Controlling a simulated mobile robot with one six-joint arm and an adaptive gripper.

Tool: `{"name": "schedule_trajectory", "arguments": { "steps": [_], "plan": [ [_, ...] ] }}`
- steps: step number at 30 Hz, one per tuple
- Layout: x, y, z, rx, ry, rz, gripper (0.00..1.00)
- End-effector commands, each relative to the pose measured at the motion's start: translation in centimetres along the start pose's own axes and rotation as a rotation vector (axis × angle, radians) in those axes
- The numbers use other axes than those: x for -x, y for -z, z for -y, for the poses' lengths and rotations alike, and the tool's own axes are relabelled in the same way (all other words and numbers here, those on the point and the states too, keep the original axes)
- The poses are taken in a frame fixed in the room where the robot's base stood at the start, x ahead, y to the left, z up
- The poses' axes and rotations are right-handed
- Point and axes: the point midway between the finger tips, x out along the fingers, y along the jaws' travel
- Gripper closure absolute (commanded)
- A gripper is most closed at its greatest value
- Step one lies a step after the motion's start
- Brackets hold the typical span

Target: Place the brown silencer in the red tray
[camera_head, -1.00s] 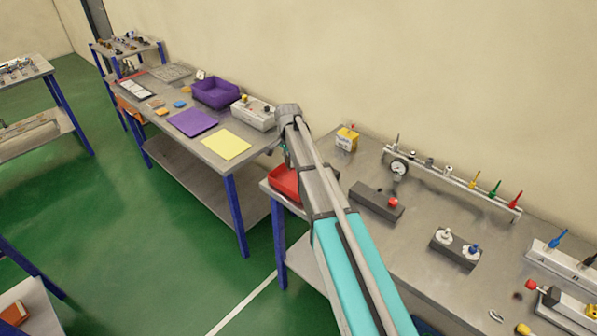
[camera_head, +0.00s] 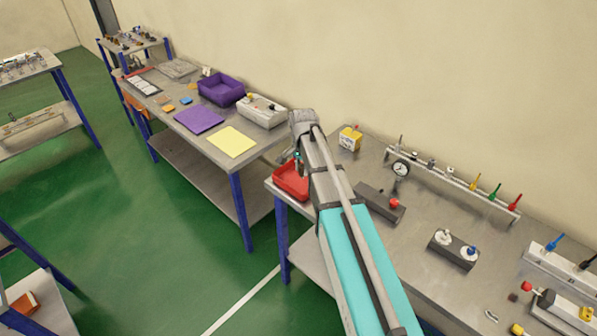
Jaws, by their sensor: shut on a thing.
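The red tray (camera_head: 284,181) stands at the left end of the near workbench, its right side partly covered by my arm. My gripper (camera_head: 297,166) is small in view and points down over the tray, mostly behind my arm's wrist. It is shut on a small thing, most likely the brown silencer. The held thing is too small and too hidden for its colour or shape to be told. I cannot tell how high it is above the tray floor.
A yellow-and-white box (camera_head: 350,138) stands right of my wrist. A dark block with a red knob (camera_head: 380,201) lies right of my arm, before a rail with a gauge (camera_head: 401,168). Left, another bench holds a purple bin (camera_head: 221,89) and a yellow sheet (camera_head: 231,142).

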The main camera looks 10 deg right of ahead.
Motion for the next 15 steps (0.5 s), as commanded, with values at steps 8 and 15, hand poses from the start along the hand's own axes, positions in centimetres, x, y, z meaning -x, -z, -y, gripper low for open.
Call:
{"name": "schedule_trajectory", "arguments": {
  "steps": [8, 15],
  "plan": [
    [1.9, -2.2, -4.1, -0.001, 0.001, 0.0, 1.0],
    [1.8, -2.2, -4.2, -0.001, 0.0, 0.0, 1.0]
  ]
}}
